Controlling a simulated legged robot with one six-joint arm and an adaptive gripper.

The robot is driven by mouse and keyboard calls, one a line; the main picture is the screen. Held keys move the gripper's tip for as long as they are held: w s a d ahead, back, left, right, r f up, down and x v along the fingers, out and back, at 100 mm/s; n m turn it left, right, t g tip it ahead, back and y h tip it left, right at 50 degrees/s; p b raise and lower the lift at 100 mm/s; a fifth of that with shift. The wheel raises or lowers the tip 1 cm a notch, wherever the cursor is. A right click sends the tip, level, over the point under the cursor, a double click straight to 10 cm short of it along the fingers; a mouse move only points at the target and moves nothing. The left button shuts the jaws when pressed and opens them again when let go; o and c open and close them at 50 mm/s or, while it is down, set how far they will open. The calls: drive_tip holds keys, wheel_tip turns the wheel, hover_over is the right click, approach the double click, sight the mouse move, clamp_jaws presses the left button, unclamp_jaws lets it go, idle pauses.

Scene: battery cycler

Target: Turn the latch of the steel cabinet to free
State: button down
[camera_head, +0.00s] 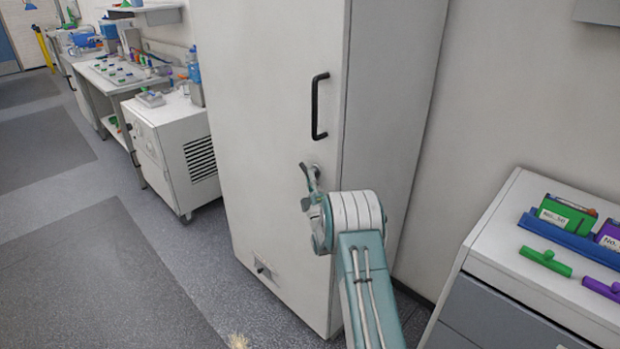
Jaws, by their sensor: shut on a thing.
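The steel cabinet (265,110) is tall and pale grey, with its door shut. A black bar handle (315,106) is fixed upright near the door's right edge. The latch (317,172) sits below the handle; only a small part of it shows. My gripper (309,180) is at the latch and shut on it, with its fingers against the door side. The wrist of my arm covers part of the gripper and the area just right of it, so the latch's exact angle cannot be told.
A white drawer unit (500,262) stands at the right, with a blue tray (556,237) and green and purple tools on top. A low white cabinet (172,150) and a bench (110,80) line the wall at the left.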

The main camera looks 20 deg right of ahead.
drive_tip(key=shift+f, duration=0.4)
drive_tip(key=c, duration=0.6)
unclamp_jaws()
drive_tip(key=shift+r, duration=0.15)
drive_tip(key=v, duration=1.2)
drive_tip(key=shift+w, duration=0.1)
